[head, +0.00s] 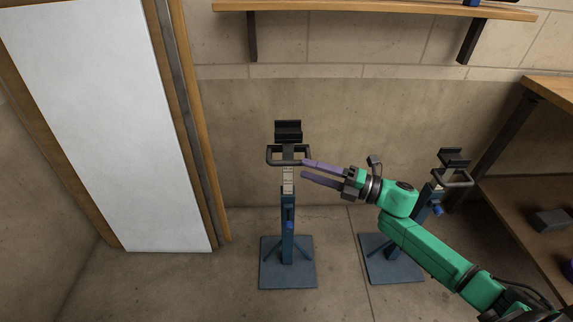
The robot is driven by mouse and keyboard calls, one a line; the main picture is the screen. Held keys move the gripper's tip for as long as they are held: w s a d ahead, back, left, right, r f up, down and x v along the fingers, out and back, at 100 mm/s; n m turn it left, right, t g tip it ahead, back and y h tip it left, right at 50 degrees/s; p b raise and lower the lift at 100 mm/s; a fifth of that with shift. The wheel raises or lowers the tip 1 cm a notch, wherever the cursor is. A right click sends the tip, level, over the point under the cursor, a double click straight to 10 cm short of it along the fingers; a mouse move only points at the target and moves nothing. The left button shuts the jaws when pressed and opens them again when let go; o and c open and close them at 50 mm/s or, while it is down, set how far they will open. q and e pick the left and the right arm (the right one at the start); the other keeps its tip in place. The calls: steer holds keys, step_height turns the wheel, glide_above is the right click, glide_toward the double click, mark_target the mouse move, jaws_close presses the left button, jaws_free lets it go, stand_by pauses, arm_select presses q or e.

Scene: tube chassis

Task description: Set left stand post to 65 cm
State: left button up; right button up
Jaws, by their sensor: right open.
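The left stand (287,215) stands upright on a blue square base plate (273,278), with a light marked inner post (288,181) rising from its blue sleeve. A black cradle (287,130) and a black handle loop (274,160) top the post, and a blue knob (290,225) sits on the sleeve. My right gripper (303,169) is open, its two purple fingers pointing left at the handle and upper post. One fingertip overlaps the handle's right side; I cannot tell if it touches. The scale marks are too small to read. My left gripper is not in view.
A second similar stand (451,160) is at the right, partly hidden behind my green arm. A shelf (380,9) is on the wall above. A wooden workbench (535,215) with a dark block (550,220) is at the right.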

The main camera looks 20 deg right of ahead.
mark_target(289, 161)
steer(key=x, duration=0.6)
steer(key=shift+w+a, duration=0.15)
jaws_close()
stand_by(1.1)
